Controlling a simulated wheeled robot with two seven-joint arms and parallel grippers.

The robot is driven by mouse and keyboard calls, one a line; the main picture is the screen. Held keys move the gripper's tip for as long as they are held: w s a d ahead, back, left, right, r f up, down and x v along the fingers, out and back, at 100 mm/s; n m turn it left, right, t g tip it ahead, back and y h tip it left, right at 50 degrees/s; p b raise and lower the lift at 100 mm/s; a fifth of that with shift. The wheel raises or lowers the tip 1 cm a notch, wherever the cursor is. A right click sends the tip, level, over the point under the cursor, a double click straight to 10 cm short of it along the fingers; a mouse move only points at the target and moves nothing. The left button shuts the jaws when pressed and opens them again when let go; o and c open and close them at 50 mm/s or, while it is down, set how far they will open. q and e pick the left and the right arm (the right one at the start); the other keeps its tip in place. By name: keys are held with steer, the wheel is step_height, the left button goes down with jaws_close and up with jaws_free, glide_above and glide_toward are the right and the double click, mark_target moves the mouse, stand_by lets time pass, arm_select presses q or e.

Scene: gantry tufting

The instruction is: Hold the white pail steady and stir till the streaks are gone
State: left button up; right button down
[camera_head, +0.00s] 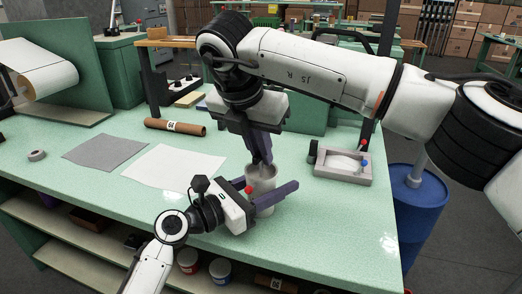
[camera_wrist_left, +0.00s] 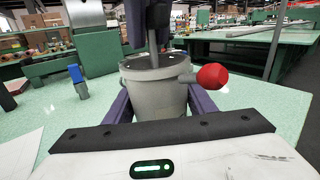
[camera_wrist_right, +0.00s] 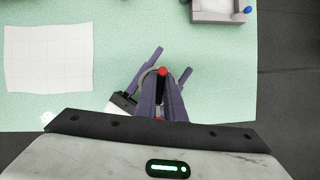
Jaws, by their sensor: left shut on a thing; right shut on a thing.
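The white pail (camera_head: 262,180) stands on the green table near its front edge; it also shows upright in the left wrist view (camera_wrist_left: 158,98). My left gripper (camera_head: 272,194) is shut on it, one purple finger on each side. A red knob (camera_wrist_left: 212,77) sticks out from the pail's side. My right gripper (camera_head: 262,158) points down above the pail and is shut on a grey stirring stick (camera_wrist_left: 152,45), whose lower end goes into the pail.
A grey tray (camera_head: 343,178) stands right of the pail. A white sheet (camera_head: 173,165), a grey sheet (camera_head: 105,152) and a brown roll (camera_head: 175,127) lie to the left. A blue drum (camera_head: 418,215) stands beyond the table's right edge. Tabletop between pail and tray is clear.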

steer(key=shift+m, duration=0.6)
steer(key=c, duration=1.8)
jaws_free()
steer(key=shift+c, duration=0.2)
steer(key=v, duration=1.2)
steer(key=shift+a, duration=0.25)
steer(key=shift+w, duration=0.1)
